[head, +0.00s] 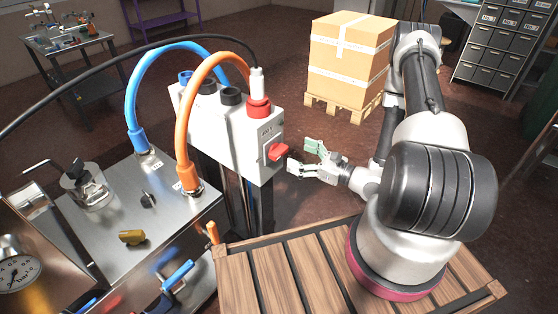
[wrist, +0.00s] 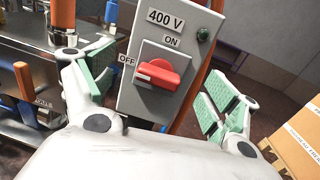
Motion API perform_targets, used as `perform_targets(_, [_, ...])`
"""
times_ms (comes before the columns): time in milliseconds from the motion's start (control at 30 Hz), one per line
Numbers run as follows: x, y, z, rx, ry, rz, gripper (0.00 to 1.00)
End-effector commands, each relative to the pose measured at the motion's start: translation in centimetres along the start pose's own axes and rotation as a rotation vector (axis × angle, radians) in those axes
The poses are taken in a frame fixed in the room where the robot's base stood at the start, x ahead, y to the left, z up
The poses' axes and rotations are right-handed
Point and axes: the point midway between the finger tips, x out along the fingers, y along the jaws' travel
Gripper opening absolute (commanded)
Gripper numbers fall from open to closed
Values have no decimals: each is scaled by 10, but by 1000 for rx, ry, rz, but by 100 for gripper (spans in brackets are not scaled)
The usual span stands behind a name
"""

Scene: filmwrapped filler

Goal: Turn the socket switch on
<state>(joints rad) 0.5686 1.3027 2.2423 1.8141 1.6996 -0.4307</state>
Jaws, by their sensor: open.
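The socket switch (head: 277,151) is a red rotary knob on the end face of a light grey socket box (head: 222,132). In the wrist view the knob (wrist: 160,72) lies roughly level, and its pale mark is at the left end beside the OFF label (wrist: 127,60). The ON label (wrist: 172,42) is above it. My gripper (head: 303,157) is open just right of the switch in the head view, apart from it. In the wrist view its green-padded fingers (wrist: 158,92) stand wide to either side of the knob, with nothing between them touching it.
Blue (head: 134,95) and orange (head: 183,125) cables arch beside the socket box from a steel machine (head: 160,205). A wooden slatted platform (head: 300,275) is below my arm. A wrapped carton stack (head: 348,60) stands on a pallet behind. Floor between box and carton is clear.

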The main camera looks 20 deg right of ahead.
Motion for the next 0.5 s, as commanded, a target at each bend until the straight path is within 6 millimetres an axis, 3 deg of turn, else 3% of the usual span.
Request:
perform_targets(100, [-5,-5,-22,31,20,-77,88])
perform_targets(233, [0,-7,-30,38,27,-102,88])
perform_targets(500, [43,-11,-30,36,26,-97,88])
